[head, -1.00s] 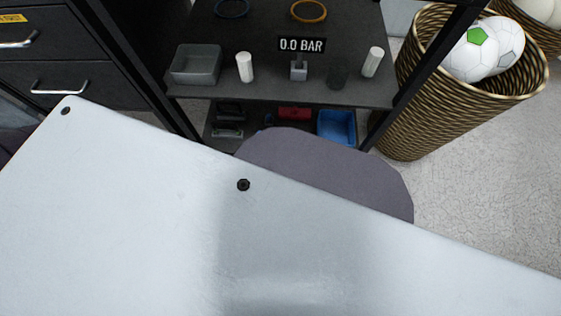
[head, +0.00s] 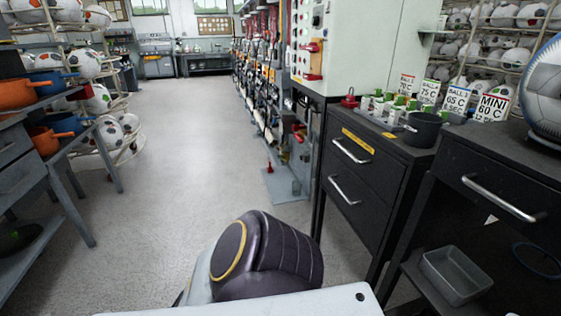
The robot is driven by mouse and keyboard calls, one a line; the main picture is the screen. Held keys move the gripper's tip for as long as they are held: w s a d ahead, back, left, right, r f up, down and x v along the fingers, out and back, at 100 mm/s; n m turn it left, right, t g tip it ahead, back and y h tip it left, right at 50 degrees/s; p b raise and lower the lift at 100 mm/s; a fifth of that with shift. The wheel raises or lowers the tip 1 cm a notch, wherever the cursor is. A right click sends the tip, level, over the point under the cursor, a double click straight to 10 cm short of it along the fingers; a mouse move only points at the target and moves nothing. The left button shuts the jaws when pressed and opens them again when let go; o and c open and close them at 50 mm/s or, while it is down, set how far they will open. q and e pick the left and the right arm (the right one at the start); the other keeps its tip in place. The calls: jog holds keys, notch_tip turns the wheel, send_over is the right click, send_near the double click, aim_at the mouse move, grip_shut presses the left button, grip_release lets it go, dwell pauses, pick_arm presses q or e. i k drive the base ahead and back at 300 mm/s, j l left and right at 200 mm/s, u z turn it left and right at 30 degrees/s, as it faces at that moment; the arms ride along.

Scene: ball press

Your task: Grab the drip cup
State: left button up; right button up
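A dark grey round cup (head: 424,129) stands on top of the black drawer cabinet at the right, by the row of small green-topped items. I cannot tell whether it is the drip cup. No gripper of mine shows. A dark rounded part with a yellow ring, at the bottom centre, seems to be part of my own body.
A black drawer cabinet (head: 362,183) and a second black unit (head: 478,160) with a grey bin (head: 455,275) line the right. A rack with orange pots (head: 22,94) stands at the left. The floor (head: 180,150) between is open.

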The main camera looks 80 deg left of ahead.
aim_at(297, 188)
jog(key=u, duration=2.55)
jog(key=i+j+z, duration=0.5)
jog(key=i+j, duration=0.2)
jog(key=i+j+z, duration=0.25)
jog(key=j, duration=0.25)
jog(key=i+j+z, duration=0.25)
jog(key=j, duration=0.25)
jog(key=i, duration=0.05)
